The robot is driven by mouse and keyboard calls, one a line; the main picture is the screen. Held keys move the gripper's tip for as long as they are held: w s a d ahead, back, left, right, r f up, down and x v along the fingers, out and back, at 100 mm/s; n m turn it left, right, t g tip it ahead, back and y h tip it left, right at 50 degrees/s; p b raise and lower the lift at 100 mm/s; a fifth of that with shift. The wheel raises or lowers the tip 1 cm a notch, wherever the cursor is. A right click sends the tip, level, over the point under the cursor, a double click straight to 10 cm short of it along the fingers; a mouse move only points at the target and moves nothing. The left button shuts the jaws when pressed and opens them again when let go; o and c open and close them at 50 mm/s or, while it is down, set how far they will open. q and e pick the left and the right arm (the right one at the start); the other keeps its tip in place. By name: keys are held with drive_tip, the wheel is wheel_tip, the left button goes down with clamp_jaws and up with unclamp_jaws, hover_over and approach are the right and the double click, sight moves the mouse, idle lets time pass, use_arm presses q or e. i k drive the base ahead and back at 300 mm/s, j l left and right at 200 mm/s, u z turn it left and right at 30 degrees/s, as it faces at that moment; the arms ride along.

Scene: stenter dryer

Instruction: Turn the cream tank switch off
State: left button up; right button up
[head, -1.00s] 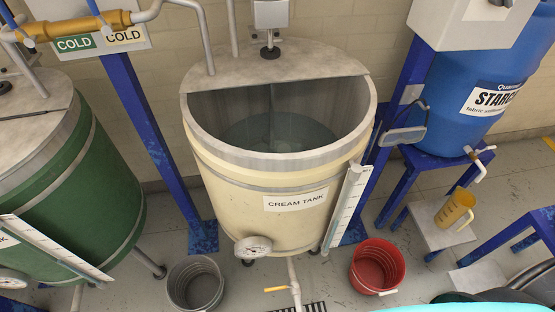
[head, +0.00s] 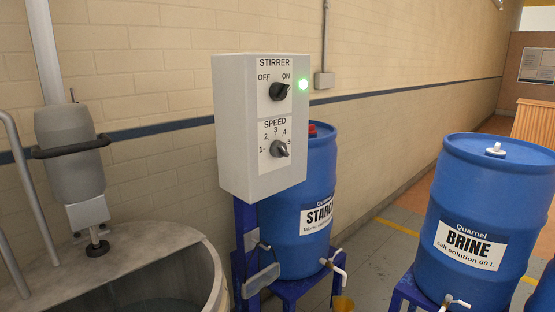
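The stirrer switch (head: 279,91) is a black rotary knob on a pale grey control box (head: 235,130), with OFF marked at its upper left and ON at its upper right. Its pointer appears turned toward ON. Neither of my grippers is in view.
A blue starch drum (head: 312,190) stands on a blue stand right behind the box. A blue brine drum (head: 475,200) stands further right. The space before the box looks clear.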

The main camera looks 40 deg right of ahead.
sight(279, 91)
drive_tip(key=z, duration=1.2)
